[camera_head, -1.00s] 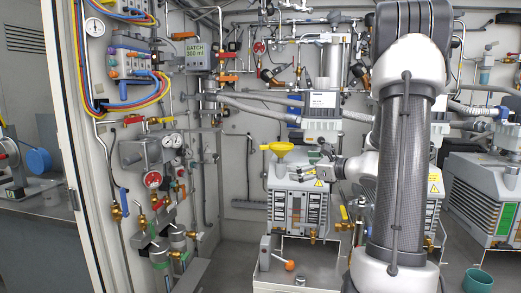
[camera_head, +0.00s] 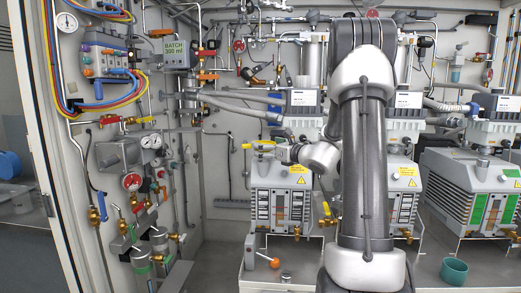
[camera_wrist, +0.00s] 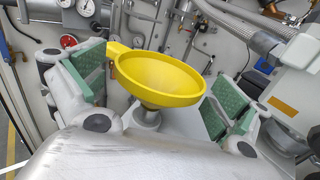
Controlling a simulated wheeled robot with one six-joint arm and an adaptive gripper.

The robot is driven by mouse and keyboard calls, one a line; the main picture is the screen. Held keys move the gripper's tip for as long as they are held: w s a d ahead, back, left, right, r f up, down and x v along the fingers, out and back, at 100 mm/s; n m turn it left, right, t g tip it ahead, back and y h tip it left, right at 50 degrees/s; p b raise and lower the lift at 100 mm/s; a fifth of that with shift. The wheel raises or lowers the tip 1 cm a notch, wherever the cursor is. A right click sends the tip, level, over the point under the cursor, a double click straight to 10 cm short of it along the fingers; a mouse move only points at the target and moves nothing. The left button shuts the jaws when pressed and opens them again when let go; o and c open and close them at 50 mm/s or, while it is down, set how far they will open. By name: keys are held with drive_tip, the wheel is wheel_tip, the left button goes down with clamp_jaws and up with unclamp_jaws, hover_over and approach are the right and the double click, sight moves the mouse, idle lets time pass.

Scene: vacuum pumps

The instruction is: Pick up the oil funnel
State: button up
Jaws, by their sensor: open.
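The yellow oil funnel (camera_wrist: 160,76) sits upright on a grey neck (camera_wrist: 146,119), with its wide bowl facing up, in the middle of the wrist view. My gripper (camera_wrist: 165,92) is open, with one green-padded finger left of the funnel and the other right of it. Gaps show between the pads and the funnel. In the head view my gripper (camera_head: 272,152) is at the top of the left pump (camera_head: 282,195), and only a little of the yellow funnel (camera_head: 263,143) shows behind it.
More pumps stand to the right, one with a green panel (camera_head: 480,205). Hoses and pipes cross the wall behind. A lever with an orange knob (camera_head: 274,262) is in front of the left pump. A teal cup (camera_head: 454,271) stands at the lower right.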

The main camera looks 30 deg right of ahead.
drive_tip(key=c, duration=1)
drive_tip(key=shift+c, duration=0.2)
